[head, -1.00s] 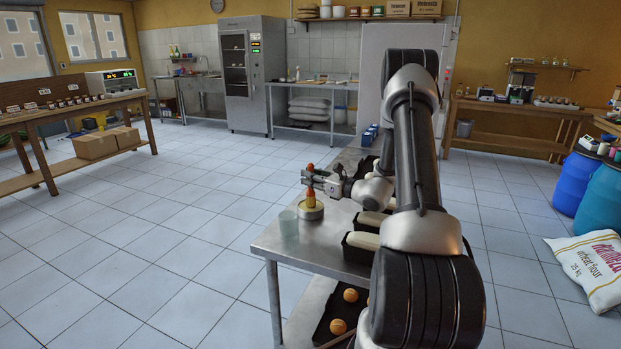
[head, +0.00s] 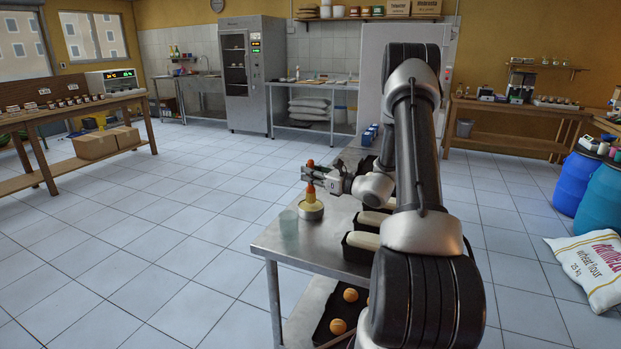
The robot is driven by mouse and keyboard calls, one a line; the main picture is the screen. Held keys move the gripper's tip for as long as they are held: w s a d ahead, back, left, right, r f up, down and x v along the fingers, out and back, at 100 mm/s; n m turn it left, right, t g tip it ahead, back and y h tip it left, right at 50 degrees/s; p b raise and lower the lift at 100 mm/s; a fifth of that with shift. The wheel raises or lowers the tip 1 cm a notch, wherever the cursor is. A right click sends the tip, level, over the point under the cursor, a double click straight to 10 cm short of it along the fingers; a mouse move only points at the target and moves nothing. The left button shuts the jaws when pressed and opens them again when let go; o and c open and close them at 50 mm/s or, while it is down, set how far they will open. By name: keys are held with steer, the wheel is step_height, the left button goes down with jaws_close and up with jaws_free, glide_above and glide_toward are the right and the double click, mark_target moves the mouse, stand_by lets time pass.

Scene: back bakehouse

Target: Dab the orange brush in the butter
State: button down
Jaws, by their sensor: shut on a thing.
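In the head view my gripper (head: 311,174) is shut on the orange brush (head: 310,190) and holds it upright. Its orange handle shows above and below the jaws, and its pale yellow bristles point down. The brush is over a round, shallow butter bowl (head: 311,212) on the metal table. The bristle end is at the bowl's mouth; I cannot tell whether it touches the butter inside. My gripper reaches in from the right, above the bowl.
A translucent cup (head: 288,223) stands just left of the bowl, close to the table's (head: 327,256) edge. Black loaf tins with dough (head: 364,240) line the table to the right. A lower shelf holds a dark tray with round buns (head: 338,326).

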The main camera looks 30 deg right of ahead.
steer(key=shift+r, duration=2.8)
